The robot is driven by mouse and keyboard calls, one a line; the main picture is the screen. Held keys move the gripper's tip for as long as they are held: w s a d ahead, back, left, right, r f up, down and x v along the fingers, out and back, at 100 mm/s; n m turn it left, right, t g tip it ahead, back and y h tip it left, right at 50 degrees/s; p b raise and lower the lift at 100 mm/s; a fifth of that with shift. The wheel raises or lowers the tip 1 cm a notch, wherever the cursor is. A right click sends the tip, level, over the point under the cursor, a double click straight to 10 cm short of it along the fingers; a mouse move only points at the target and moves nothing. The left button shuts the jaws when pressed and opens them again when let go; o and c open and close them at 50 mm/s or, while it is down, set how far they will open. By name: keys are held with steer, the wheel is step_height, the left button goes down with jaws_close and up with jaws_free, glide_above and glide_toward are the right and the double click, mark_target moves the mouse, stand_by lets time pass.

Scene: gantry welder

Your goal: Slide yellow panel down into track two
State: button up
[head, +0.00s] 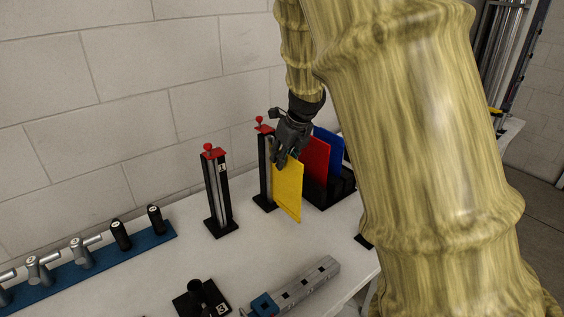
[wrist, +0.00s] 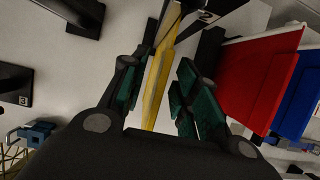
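The yellow panel (head: 287,190) stands upright beside the track two post (head: 265,170), at its right in the head view. In the wrist view the panel (wrist: 155,90) shows nearly edge-on, running up toward the post with the number 2 label (wrist: 205,15). My gripper (head: 284,150) is at the panel's upper part. In the wrist view its green-padded fingers (wrist: 157,88) are on both sides of the panel, with narrow gaps that look clear. Whether the panel's edge sits inside the track is hidden by the gripper and panel.
A black rack (head: 341,190) with a red panel (head: 315,158) and a blue panel (head: 330,146) is close on the right. Another post with a red top (head: 217,190) stands to the left. A blue strip with handles (head: 100,258) and a grey bar (head: 307,283) lie on the table.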

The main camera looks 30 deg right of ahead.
steer(key=v, duration=0.9)
steer(key=shift+r, duration=0.2)
